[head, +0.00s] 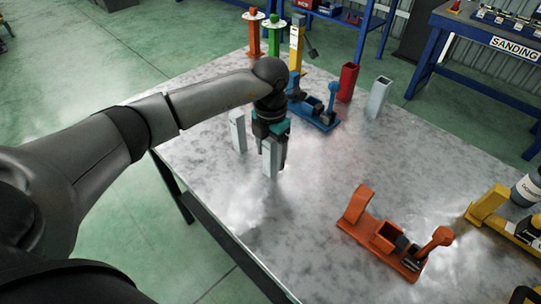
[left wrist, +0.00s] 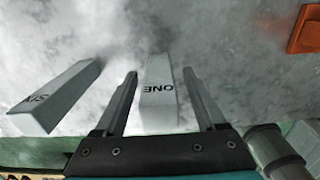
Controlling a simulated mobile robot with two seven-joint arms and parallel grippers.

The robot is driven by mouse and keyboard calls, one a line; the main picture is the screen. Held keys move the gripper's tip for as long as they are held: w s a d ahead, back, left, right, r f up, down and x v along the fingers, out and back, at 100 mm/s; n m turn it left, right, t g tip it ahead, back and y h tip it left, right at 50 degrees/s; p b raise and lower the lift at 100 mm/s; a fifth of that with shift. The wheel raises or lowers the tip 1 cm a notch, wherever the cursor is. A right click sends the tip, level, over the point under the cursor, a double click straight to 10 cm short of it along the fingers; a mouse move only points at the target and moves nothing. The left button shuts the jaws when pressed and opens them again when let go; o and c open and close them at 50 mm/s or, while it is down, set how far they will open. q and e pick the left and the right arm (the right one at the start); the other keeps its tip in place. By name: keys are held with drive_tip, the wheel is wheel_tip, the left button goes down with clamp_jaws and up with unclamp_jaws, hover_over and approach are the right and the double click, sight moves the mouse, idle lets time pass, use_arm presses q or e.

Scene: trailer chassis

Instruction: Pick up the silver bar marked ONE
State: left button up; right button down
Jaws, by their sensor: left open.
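The silver bar marked ONE (left wrist: 159,105) stands between the two fingers of my left gripper (left wrist: 159,74) in the left wrist view. The fingers are apart, with a visible gap on each side of the bar. In the head view my left gripper (head: 273,138) is over the table, right at the top of this bar (head: 269,162); its fingers are partly hidden. A second silver bar marked SIX (left wrist: 52,97) stands beside it, outside the fingers; it also shows in the head view (head: 238,132). My right gripper is not in view.
On the metal table (head: 300,225), a blue clamp fixture (head: 315,113) stands just behind my gripper. An orange fixture (head: 385,240) is at front right, and a yellow one (head: 495,215) at the right edge. Red (head: 348,82) and silver (head: 379,97) hollow tubes stand behind.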

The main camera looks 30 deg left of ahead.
use_arm(q)
drive_tip(key=shift+c, duration=0.4)
clamp_jaws()
